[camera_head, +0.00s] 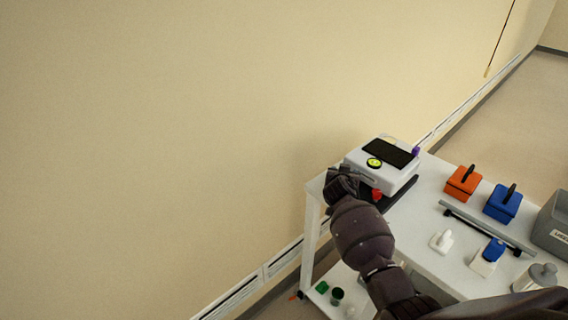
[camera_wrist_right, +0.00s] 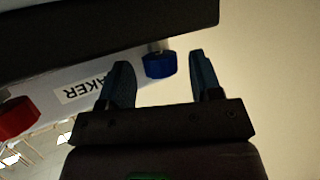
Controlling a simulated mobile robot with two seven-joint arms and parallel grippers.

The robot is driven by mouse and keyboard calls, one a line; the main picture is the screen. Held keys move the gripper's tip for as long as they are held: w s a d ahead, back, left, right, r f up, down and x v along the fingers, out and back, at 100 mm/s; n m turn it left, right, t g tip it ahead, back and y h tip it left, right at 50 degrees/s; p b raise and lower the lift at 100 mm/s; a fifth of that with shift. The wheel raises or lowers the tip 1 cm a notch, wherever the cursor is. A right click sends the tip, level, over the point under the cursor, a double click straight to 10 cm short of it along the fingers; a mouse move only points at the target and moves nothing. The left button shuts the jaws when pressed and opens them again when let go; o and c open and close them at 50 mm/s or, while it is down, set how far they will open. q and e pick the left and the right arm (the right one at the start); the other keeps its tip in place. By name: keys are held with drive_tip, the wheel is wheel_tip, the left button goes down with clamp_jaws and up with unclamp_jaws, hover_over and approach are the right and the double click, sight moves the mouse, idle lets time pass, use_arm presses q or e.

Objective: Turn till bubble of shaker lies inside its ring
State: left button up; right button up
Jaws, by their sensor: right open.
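The white shaker (camera_head: 401,177) sits on a white bench, with a dark plate on its top. Its round yellow-green level (camera_head: 374,162) shows on the top; it is too small to tell where the bubble lies against the ring. A red knob (camera_head: 377,194) and a purple knob (camera_head: 416,150) show at its corners. My right gripper (camera_head: 340,183) is at the shaker's near left corner. In the right wrist view its open fingers (camera_wrist_right: 160,62) stand either side of a blue knob (camera_wrist_right: 160,66), with gaps visible. The red knob (camera_wrist_right: 17,118) shows at left there. My left gripper is not in view.
On the bench (camera_head: 425,213) to the right are an orange block (camera_head: 463,182), a blue block (camera_head: 502,204), a grey bar (camera_head: 487,228) and small white items. A grey bin (camera_head: 553,224) stands at the far right. The wall (camera_head: 180,130) is close behind the bench.

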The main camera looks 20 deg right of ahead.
drive_tip(key=m+g+h, duration=0.1)
drive_tip(key=m+g+h+b, duration=0.1)
drive_tip(key=m+g+h, duration=0.1)
drive_tip(key=shift+w+a+m+b, duration=0.2)
drive_tip(key=shift+a+m+b, duration=0.05)
drive_tip(key=shift+m+b, duration=0.15)
drive_tip(key=v, duration=1)
drive_tip(key=w+a+r+m+t+y, duration=0.2)
drive_tip(key=w+a+m+t+y, duration=0.1)
drive_tip(key=a+t+y, duration=0.2)
drive_tip(key=w+a+r+m+t+y, duration=0.3)
drive_tip(key=a+t+y, duration=0.2)
drive_tip(key=a+y, duration=0.2)
drive_tip(key=shift+r+m+b, duration=0.3)
drive_tip(key=shift+r+b, duration=0.05)
drive_tip(key=shift+b, duration=0.05)
drive_tip(key=shift+a, duration=0.1)
idle(0.4)
